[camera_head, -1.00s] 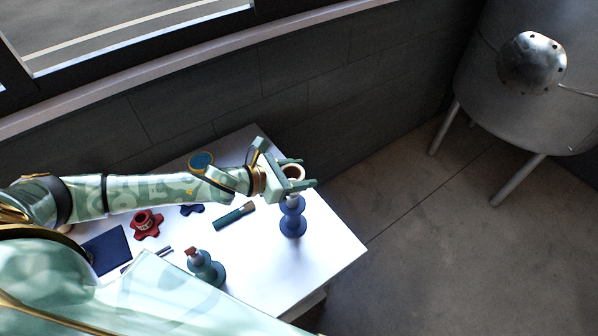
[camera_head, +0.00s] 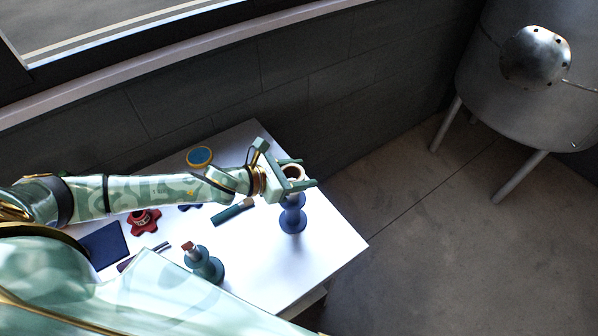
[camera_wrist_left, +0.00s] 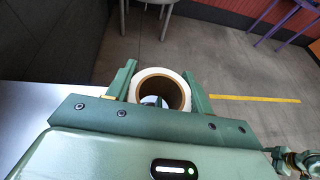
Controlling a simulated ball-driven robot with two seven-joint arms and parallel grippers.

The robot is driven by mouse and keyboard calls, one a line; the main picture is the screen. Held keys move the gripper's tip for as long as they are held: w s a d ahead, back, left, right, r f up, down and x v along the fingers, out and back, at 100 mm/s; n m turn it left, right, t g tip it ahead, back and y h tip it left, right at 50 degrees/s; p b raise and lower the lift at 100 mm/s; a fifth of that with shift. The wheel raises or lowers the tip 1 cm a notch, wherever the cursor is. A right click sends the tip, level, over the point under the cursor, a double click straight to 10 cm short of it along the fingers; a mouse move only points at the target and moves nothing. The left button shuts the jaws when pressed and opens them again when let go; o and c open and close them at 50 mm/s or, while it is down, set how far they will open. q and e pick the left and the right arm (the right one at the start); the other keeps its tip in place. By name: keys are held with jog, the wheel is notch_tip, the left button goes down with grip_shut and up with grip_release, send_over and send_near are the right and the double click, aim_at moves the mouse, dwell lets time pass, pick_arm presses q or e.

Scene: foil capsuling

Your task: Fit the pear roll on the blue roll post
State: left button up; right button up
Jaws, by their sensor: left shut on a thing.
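A short pale roll (camera_head: 293,171) with a brown inner wall is between the fingers of my left gripper (camera_head: 298,173), which is shut on it. It also shows in the left wrist view (camera_wrist_left: 161,88), with its bore facing the camera and something pale and bluish visible through the opening. The blue roll post (camera_head: 293,217) stands upright on the white table, directly below the roll in the head view. The roll hides the post's top, so I cannot tell whether the roll is around it or only above it.
On the white table (camera_head: 318,245) are a teal post (camera_head: 205,266), a red knob-like piece (camera_head: 144,220), a dark blue pad (camera_head: 105,246), a teal brush-like tool (camera_head: 232,212) and a blue disc with a yellow rim (camera_head: 200,156). The table's right front is clear.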

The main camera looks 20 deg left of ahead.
pick_arm(q)
jog(key=shift+f+b, duration=2.3)
jog(key=shift+f, duration=0.65)
jog(key=o, duration=1.1)
jog(key=shift+c, duration=0.2)
jog(key=shift+s, duration=0.1)
jog(key=v, duration=1.6)
jog(key=shift+r, duration=0.2)
jog(key=shift+f, duration=0.1)
